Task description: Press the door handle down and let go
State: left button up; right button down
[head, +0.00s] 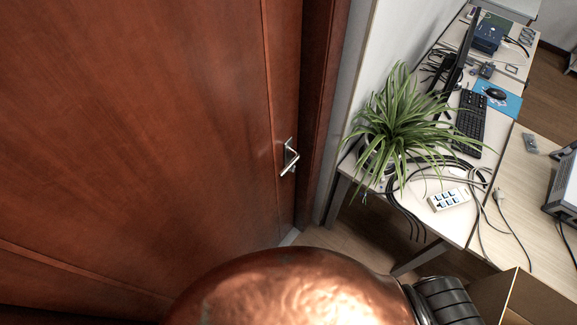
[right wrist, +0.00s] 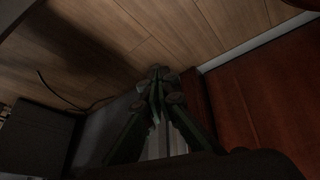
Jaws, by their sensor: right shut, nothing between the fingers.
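The silver door handle (head: 289,158) is a lever on the right side of the brown wooden door (head: 150,120) in the head view. My right gripper (right wrist: 160,75) shows in the right wrist view with its fingers together and nothing between them. The door's lower part (right wrist: 260,90) is at the right of that view, and the handle does not show there. A shiny copper-coloured rounded part of me fills the bottom of the head view. Neither gripper shows in the head view.
A desk (head: 455,222) right of the door frame holds a potted plant (head: 410,125), a white power strip (head: 448,200), a keyboard (head: 471,120) and cables. A cardboard box (head: 530,300) is at the lower right. Wooden floor (right wrist: 200,30) shows in the right wrist view.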

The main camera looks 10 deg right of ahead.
jog(key=s+a+f+g, duration=0.2)
jog(key=s+f, duration=0.1)
jog(key=s, duration=0.6)
jog(key=s+a+f+m+g, duration=0.1)
jog(key=s+a+f+g, duration=0.1)
jog(key=s, duration=0.8)
jog(key=shift+a+f+g, duration=0.3)
jog(key=shift+a+f, duration=0.4)
